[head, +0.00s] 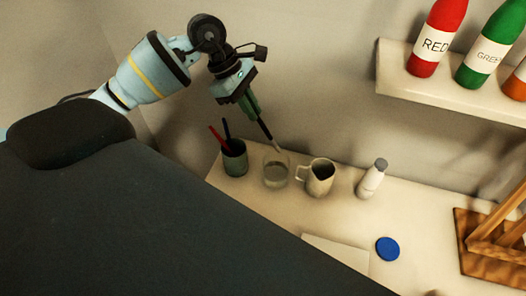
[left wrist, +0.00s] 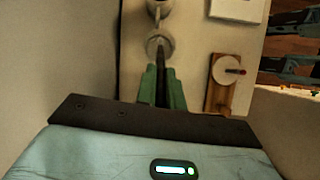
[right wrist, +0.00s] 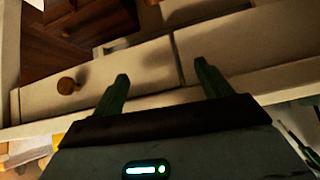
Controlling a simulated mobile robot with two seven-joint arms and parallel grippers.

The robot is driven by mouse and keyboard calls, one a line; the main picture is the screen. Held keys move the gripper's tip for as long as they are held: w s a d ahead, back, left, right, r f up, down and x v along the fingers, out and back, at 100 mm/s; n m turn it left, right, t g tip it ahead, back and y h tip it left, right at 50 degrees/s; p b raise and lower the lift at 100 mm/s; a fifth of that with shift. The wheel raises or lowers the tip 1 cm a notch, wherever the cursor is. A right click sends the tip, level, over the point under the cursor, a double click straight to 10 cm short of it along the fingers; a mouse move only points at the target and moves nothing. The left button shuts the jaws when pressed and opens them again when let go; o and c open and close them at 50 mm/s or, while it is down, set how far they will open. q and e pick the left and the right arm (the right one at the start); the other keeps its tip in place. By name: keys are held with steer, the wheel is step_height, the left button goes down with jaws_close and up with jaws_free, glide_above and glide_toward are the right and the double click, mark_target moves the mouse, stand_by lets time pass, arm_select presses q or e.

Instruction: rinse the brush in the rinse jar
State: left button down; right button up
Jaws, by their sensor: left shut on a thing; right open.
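My left gripper (head: 252,106) is shut on a brush (head: 266,131) with a dark handle and pale tip. The brush points down, slightly tilted. Its tip appears just above the back rim of the clear glass rinse jar (head: 276,175), which holds some liquid; I cannot tell whether it is over the opening. In the left wrist view the brush (left wrist: 161,72) runs out between the green fingers (left wrist: 162,88) toward a round pale vessel. My right gripper (right wrist: 160,87) is open and empty, in front of a pale drawer front (right wrist: 120,75) with a round knob.
A dark green cup (head: 235,163) with a red and a dark stick stands left of the jar. A pitcher (head: 320,180) and white bottle (head: 370,182) stand right. A blue disc (head: 387,249) lies in front. A shelf (head: 440,98) with bottles hangs above; a wooden frame (head: 495,240) stands right.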

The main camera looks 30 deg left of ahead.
arm_select(q)
steer(key=shift+r, duration=0.15)
steer(key=shift+r+p, duration=0.6)
steer(key=shift+r, duration=1.3)
